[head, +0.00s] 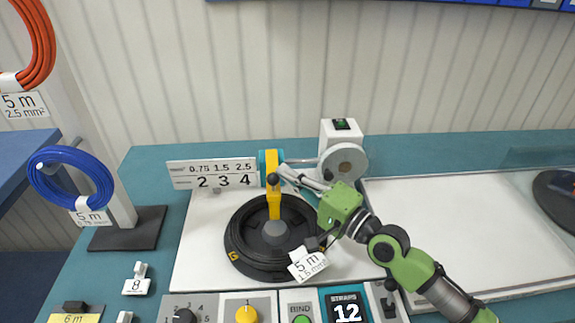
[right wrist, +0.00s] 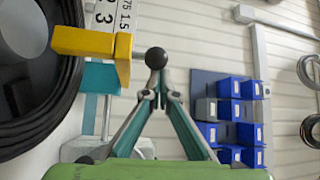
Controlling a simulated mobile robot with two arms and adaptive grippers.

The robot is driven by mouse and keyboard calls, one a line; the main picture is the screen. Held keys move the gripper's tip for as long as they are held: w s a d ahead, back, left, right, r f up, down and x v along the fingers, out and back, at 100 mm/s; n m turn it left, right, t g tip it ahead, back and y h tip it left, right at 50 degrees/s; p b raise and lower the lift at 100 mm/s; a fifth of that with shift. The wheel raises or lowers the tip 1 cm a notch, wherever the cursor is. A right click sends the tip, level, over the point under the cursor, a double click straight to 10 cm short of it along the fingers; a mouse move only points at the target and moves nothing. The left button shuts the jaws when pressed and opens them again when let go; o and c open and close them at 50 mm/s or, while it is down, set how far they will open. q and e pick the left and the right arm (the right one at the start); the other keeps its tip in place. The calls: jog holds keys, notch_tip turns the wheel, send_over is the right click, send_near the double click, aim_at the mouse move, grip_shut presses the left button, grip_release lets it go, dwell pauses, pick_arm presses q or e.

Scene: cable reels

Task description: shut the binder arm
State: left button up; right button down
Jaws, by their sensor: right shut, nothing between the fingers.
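The binder arm (head: 274,202) is a yellow bar running from a teal block (head: 265,160) forward over a black cable coil (head: 245,245), its front end by the grey hub (head: 274,234). A black ball knob (head: 273,180) stands on it. In the right wrist view the yellow bar (right wrist: 90,42) comes in from the left and the knob (right wrist: 155,58) is just beyond my fingertips. My right gripper (head: 281,172) is shut and empty, close beside the knob; whether they touch I cannot tell. My left gripper is not in view.
A tag reading 5 m (head: 308,264) lies at the coil's front right, under my right arm. A number plate (head: 213,173) stands behind the coil, a white device (head: 343,150) at back right. A control panel (head: 245,307) runs along the front.

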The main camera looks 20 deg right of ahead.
jog(key=shift+s+f+b, duration=0.25)
jog(key=shift+f+b, duration=0.05)
jog(key=shift+f, duration=0.55)
jog(key=shift+s+f, duration=0.1)
jog(key=shift+f, duration=0.05)
jog(key=r+v, duration=0.1)
jog(key=v, duration=1)
jog(key=shift+s+d+f, duration=0.25)
jog(key=shift+d+f, duration=0.05)
jog(key=shift+f, duration=0.05)
